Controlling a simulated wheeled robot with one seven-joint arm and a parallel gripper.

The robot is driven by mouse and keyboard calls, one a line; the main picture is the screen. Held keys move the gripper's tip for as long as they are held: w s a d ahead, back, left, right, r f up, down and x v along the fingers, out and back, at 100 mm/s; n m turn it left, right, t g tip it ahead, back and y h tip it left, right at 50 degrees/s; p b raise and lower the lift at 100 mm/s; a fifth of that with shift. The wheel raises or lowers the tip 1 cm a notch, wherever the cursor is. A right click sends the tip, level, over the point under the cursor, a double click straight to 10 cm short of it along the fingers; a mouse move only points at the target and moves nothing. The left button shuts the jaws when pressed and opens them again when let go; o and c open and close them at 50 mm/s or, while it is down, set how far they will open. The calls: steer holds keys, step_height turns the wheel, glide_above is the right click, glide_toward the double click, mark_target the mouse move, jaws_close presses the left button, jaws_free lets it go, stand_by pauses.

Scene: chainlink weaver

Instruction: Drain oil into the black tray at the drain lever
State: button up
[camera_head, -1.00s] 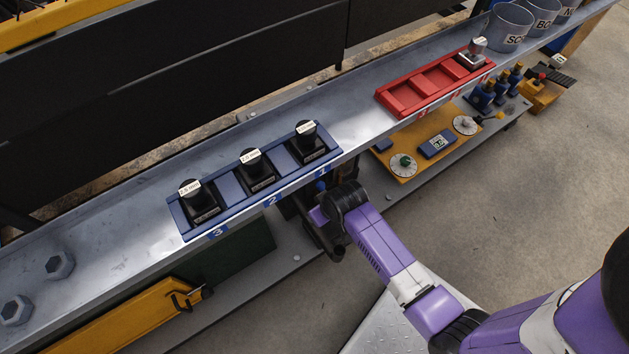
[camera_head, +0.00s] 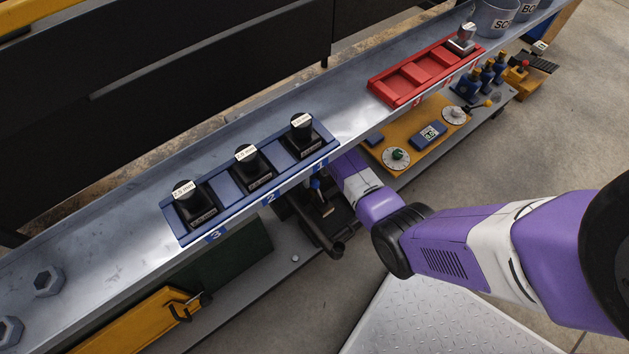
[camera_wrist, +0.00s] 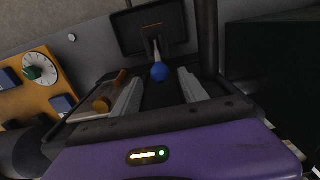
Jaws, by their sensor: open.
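A lever with a blue ball knob (camera_wrist: 160,72) stands upright in the wrist view; the knob also shows under the shelf edge in the head view (camera_head: 316,184). My gripper (camera_wrist: 159,78) is open, with one ridged finger on each side of the knob. I cannot tell whether either finger touches it. A black rectangular piece (camera_wrist: 130,30) is behind the lever. Black tray-like parts (camera_head: 338,214) show below the shelf in the head view. I cannot tell which part is the tray, and no oil is visible. In the head view, my gripper's fingers are hidden.
An orange-brown handle (camera_wrist: 110,90) is beside the left finger. The shelf edge overhangs the lever, with a blue rack (camera_head: 225,187) of black dies on it. A yellow panel (camera_head: 408,134) with dials is nearby. A dark pipe (camera_head: 333,248) sticks out below.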

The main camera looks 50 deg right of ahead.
mark_target(318, 191)
steer(key=shift+f+b, duration=0.35)
steer(key=shift+f, duration=0.9)
jaws_close()
stand_by(0.5)
